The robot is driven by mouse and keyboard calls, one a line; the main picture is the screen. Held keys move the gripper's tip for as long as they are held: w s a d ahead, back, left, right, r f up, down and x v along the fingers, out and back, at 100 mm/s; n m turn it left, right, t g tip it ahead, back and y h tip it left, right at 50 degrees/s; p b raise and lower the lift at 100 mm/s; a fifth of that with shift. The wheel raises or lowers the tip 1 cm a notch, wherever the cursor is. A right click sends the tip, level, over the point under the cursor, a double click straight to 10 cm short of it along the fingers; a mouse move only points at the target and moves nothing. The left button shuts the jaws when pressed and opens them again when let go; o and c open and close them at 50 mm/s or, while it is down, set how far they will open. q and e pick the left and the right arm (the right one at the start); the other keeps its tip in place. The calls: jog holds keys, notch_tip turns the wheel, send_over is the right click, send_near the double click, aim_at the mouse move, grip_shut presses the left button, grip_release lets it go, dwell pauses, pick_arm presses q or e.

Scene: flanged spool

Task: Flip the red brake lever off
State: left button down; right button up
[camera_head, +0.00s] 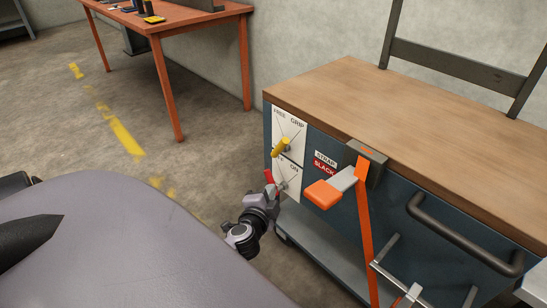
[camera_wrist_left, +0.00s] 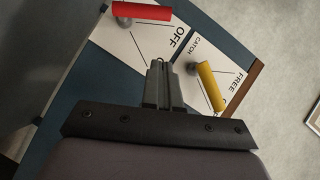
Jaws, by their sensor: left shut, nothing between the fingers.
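The red brake lever (camera_head: 269,177) is on the lower white plate of the blue cart front. In the head view it leans up and left, away from the word ON. In the left wrist view the red lever (camera_wrist_left: 140,12) lies at the top edge, its right end close to the word OFF. My left gripper (camera_head: 273,192) is just below the lever in the head view. In the wrist view its fingers (camera_wrist_left: 160,84) are shut and empty, apart from the red handle in the picture. My right gripper is not in view.
A yellow lever (camera_head: 281,147) sits on the plate above, also beside my fingers in the wrist view (camera_wrist_left: 210,86). An orange-tipped handle (camera_head: 325,193) and orange strap (camera_head: 366,240) are to the right. A dark bar handle (camera_head: 465,245) sticks out farther right.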

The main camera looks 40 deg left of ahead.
pick_arm(q)
jog(key=shift+v, duration=2.3)
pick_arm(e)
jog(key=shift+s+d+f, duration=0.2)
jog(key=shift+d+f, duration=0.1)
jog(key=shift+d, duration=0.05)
pick_arm(q)
jog(key=shift+r, duration=0.1)
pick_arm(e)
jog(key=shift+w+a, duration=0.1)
